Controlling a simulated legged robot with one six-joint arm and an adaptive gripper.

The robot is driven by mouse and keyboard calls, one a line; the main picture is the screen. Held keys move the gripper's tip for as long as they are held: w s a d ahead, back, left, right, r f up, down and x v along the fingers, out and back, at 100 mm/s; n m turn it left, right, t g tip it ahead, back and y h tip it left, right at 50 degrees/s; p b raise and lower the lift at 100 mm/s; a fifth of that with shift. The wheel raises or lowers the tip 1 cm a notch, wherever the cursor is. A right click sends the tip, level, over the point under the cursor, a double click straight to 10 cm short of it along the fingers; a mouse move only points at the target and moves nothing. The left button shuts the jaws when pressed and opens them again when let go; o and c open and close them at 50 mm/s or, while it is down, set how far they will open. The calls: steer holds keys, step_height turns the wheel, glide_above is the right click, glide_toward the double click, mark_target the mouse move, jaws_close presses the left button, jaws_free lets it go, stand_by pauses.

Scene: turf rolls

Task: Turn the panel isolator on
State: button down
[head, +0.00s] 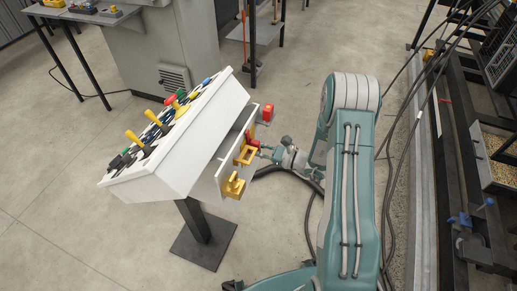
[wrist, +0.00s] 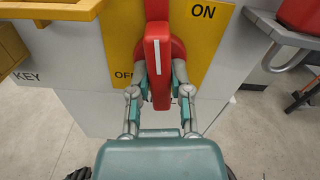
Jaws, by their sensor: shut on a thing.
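The panel isolator is a red handle (wrist: 158,30) with a white line, on a yellow plate (wrist: 118,30) at the end of a white console (head: 207,160). In the wrist view the handle stands nearly upright, between the two labels. My gripper (wrist: 160,82) is shut on the handle, one finger on each side. In the head view the isolator (head: 250,139) is small and my gripper (head: 264,150) reaches it from the right.
A yellow bracket (head: 233,186) marked KEY sits left of the plate in the wrist view. A red part on a grey arm (head: 267,113) is on the other side. Levers and buttons (head: 160,122) cover the console top. Dark machine frames (head: 470,150) stand at right.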

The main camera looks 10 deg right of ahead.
steer(key=shift+f+m, duration=0.15)
steer(key=shift+m, duration=0.75)
steer(key=c, duration=0.6)
jaws_free()
steer(key=shift+o, duration=0.2)
steer(key=v, duration=1.2)
steer(key=shift+w, duration=0.1)
